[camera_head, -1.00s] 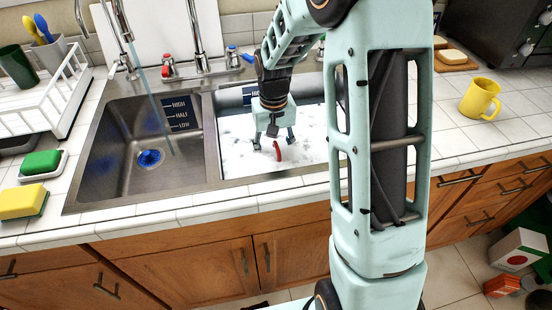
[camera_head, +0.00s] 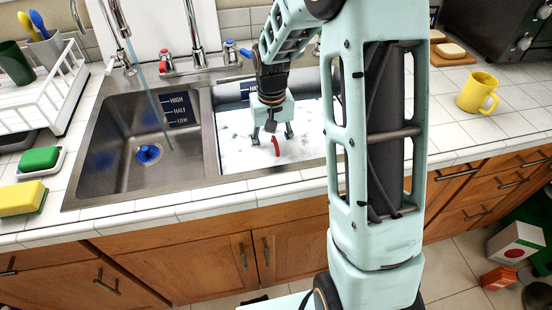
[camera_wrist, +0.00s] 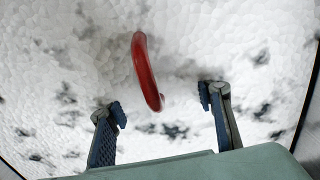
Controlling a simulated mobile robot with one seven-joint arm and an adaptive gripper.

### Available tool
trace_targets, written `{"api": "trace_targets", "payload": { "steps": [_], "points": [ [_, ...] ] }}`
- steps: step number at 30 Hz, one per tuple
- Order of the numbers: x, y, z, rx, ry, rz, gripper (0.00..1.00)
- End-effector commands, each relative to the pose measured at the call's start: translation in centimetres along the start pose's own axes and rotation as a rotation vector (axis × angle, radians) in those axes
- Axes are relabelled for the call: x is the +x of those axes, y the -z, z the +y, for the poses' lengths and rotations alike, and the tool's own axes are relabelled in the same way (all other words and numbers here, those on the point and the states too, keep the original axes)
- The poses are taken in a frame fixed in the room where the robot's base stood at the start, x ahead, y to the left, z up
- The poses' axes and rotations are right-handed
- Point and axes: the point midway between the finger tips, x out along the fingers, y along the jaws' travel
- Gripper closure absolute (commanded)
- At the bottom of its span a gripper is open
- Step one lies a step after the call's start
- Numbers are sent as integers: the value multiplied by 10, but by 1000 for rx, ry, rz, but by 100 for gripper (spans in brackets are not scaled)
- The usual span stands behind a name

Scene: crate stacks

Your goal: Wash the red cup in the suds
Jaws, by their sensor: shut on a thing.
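The red cup shows only as a curved red handle (camera_head: 277,146) standing out of the white suds (camera_head: 309,118) in the right basin; its body is hidden under the foam. In the wrist view the red handle (camera_wrist: 146,72) rises just beyond the fingers, between their lines. My gripper (camera_head: 270,136) points down into the suds at the handle. In the wrist view my gripper (camera_wrist: 162,104) has its two blue-grey fingers set apart, shut on the cup, with the grip itself hard to see.
A green sponge (camera_head: 40,159) and yellow sponge (camera_head: 22,198) lie at the left, below a white dish rack (camera_head: 45,95). A yellow mug (camera_head: 476,93) stands on the right counter.

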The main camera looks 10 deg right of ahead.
Motion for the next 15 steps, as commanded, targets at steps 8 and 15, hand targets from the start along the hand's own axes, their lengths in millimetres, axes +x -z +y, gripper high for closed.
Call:
{"api": "trace_targets", "payload": {
  "steps": [8, 15],
  "points": [
    [0, 0, -1, 0, 0, 1, 84],
    [-1, 0, 4, 1, 0, 1, 84]
  ]
}}
